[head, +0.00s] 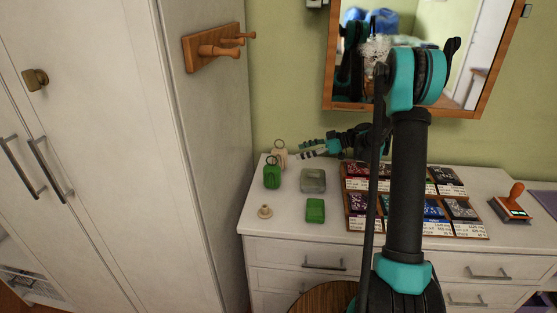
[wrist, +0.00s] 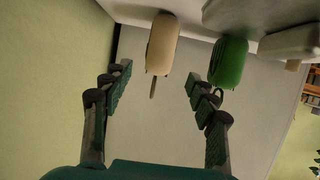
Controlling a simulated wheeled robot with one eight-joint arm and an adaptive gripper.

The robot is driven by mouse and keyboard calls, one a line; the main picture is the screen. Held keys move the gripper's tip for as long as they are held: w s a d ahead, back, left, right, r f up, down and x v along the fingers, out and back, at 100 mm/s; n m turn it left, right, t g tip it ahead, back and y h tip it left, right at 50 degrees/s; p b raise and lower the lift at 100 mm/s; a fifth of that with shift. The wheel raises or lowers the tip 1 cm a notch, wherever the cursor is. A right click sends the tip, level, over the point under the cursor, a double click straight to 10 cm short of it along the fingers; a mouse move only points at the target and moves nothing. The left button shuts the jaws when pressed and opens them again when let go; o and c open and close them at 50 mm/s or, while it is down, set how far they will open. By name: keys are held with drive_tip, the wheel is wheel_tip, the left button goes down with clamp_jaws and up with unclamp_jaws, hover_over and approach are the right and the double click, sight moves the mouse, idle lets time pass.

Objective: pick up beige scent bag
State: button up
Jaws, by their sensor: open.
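The beige scent bag (head: 280,159) stands at the back left of the white dresser top, with a ring on its top. In the wrist view the beige bag (wrist: 162,45) lies ahead of my gripper, between the lines of its two fingers. My gripper (wrist: 158,80) is open and empty, and its fingertips are short of the bag's body. The bag's thin loop points back toward the space between the fingers. In the head view my gripper (head: 304,154) is just right of the bag.
A green bag (head: 272,175) with a ring stands close in front; in the wrist view it (wrist: 229,62) is near the right finger. A grey-green block (head: 313,180), a green block (head: 315,210) and a small beige knob (head: 265,211) are nearby. A tall cabinet (head: 205,130) stands left.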

sight(280, 155)
drive_tip(key=x, duration=0.5)
drive_tip(key=shift+a+f, duration=0.15)
drive_tip(key=shift+a, duration=0.05)
drive_tip(key=shift+x, duration=2.65)
drive_tip(key=shift+c, duration=0.4)
drive_tip(key=c, duration=1.2)
drive_tip(key=shift+o, duration=0.2)
drive_tip(key=shift+r, duration=0.3)
